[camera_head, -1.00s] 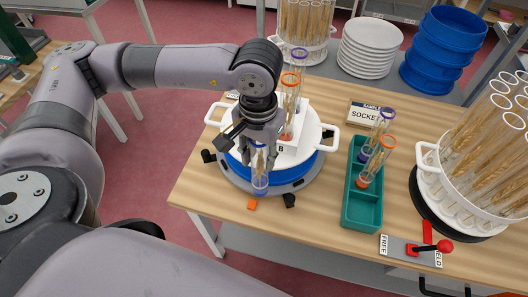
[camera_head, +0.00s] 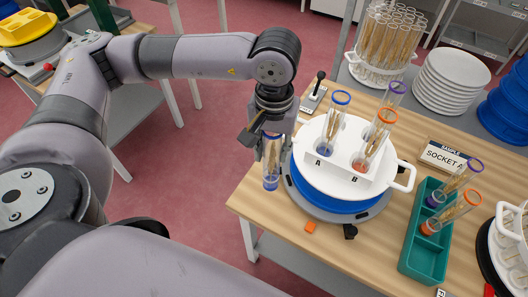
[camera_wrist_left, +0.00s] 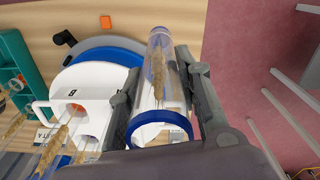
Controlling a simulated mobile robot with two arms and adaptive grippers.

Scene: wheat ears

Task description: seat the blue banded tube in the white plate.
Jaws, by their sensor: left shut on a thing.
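My left gripper (camera_head: 272,142) is shut on a clear tube with a blue band (camera_head: 271,172) and a wheat ear inside. The tube hangs roughly upright, left of the white plate (camera_head: 312,172); its blue rim (camera_wrist_left: 160,126) shows in the left wrist view. The plate has two handles and sits on a blue basin. Its raised white block carries labels A and B. Another blue-rimmed tube (camera_head: 334,120) stands at A and an orange-rimmed tube (camera_head: 375,138) at B. A purple-rimmed tube (camera_head: 396,91) stands behind them, its base hidden. My right gripper is not in view.
A green tray (camera_head: 415,256) with purple- and orange-rimmed tubes stands right of the plate. A SOCKET A sign (camera_head: 447,157), a rack of tubes (camera_head: 389,45) and stacked white plates (camera_head: 450,82) are behind. An orange piece (camera_head: 310,227) lies near the table's front edge.

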